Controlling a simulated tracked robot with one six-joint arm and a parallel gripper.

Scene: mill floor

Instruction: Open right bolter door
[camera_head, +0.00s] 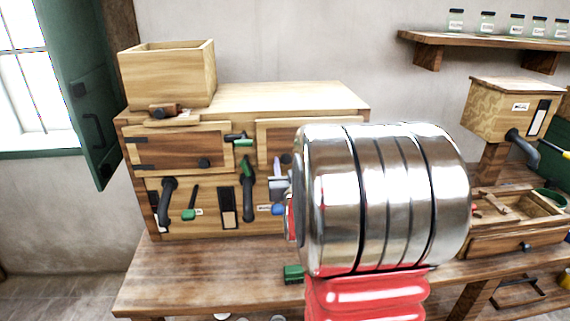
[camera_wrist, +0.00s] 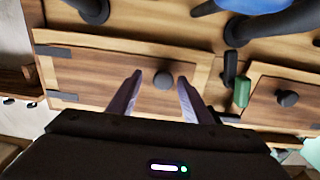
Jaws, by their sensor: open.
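The bolter (camera_head: 220,225) is a wooden cabinet on the bench. Its right door (camera_head: 268,140) looks shut and is partly hidden behind my arm. The wrist view is turned over, so this door (camera_wrist: 95,75) fills its left half, with dark hinges at the left and a round dark knob (camera_wrist: 163,80). My gripper (camera_wrist: 159,78) is open, its two fingers on either side of the knob in the picture; contact cannot be told. A dark latch with a green handle (camera_wrist: 242,92) sits between the doors. The left door (camera_head: 180,147) looks shut too.
Dark spouts (camera_head: 166,200) with green and blue handles stick out below the doors. An open wooden box (camera_head: 170,75) stands on top. A green shutter (camera_head: 85,90) is at the left. A smaller wooden machine (camera_head: 500,110) stands at the right. The bench front left (camera_head: 200,275) is clear.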

